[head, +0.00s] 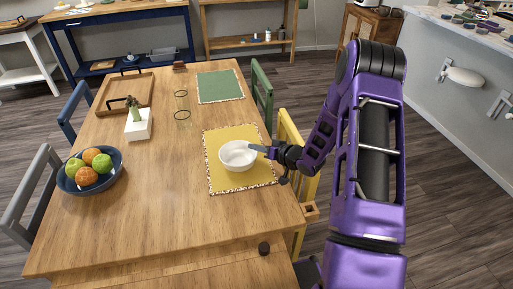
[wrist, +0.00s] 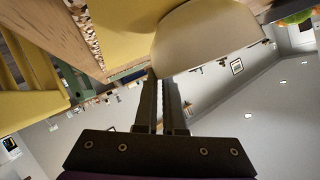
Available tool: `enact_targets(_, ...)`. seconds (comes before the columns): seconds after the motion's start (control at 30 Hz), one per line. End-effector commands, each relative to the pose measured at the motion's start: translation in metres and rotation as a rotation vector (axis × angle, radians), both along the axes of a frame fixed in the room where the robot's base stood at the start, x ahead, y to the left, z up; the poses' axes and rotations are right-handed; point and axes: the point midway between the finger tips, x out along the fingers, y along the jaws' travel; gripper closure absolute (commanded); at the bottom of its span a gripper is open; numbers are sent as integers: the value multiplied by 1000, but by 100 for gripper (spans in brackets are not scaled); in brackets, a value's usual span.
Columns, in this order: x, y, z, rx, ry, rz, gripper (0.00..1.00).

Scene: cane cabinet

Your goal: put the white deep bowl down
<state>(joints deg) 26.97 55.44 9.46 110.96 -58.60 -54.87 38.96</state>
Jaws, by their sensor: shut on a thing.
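The white deep bowl (head: 238,157) is upright at the yellow placemat (head: 212,184) on the wooden table. I cannot tell whether its base touches the mat. My gripper (head: 262,149) reaches in from the right and is shut on the bowl's right rim. In the wrist view the two fingers (wrist: 163,80) meet the bowl's edge, and the bowl (wrist: 200,45) fills the upper middle. The yellow mat (wrist: 125,25) shows beside it there. The bowl's far underside is hidden in the head view.
A blue bowl of fruit (head: 64,181) stands at the table's left. A white planter (head: 138,131), two glasses (head: 183,119), a wooden tray (head: 98,106) and a green placemat (head: 220,72) lie farther back. A yellow chair (head: 290,150) stands close on the right. The table's front is mostly clear.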

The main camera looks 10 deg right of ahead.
Motion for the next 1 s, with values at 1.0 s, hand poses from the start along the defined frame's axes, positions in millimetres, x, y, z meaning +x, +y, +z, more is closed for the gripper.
enact_targets(1.0,-52,-33,25,0,1,-4,63)
